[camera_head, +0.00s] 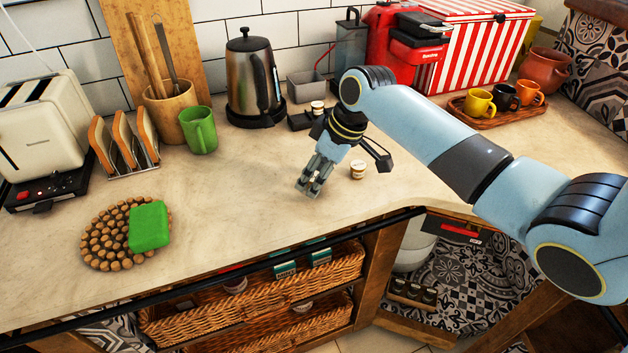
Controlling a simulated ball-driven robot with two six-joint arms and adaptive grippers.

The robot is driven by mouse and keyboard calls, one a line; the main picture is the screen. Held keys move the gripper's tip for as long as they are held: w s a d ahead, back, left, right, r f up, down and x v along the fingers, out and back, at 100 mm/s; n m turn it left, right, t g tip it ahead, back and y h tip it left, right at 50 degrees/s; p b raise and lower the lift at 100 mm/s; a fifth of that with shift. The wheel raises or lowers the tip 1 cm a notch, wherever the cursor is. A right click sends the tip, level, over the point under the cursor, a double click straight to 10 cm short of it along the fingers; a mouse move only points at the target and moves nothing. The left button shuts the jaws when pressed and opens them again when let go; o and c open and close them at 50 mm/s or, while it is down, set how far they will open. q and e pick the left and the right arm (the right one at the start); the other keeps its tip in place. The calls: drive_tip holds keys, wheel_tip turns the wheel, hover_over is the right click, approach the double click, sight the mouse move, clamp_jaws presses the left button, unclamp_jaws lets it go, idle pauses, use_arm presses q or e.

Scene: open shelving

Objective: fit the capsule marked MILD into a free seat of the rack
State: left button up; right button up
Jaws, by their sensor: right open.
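A small white and brown capsule (357,169) stands upright on the counter. Its marking is too small to read. My right gripper (307,191) points down over the counter to the left of this capsule, open and apart from it, with nothing seen between its fingers. A low dark block (300,122), perhaps the rack, lies behind my right gripper beside the kettle. A similar small capsule (317,106) shows at its back. My wrist covers part of that area, so I cannot tell which seats are free. My left gripper is out of view.
A kettle (246,85), a green mug (198,130) and a toast rack (127,150) stand left. A green sponge (149,226) lies on a beaded trivet (98,250). A tray (472,119) of cups is at right. Wicker baskets (340,270) sit under the counter edge. The front middle counter is clear.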

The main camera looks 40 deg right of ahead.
drive_tip(key=shift+c, duration=0.3)
drive_tip(key=c, duration=0.8)
drive_tip(key=shift+o, duration=0.2)
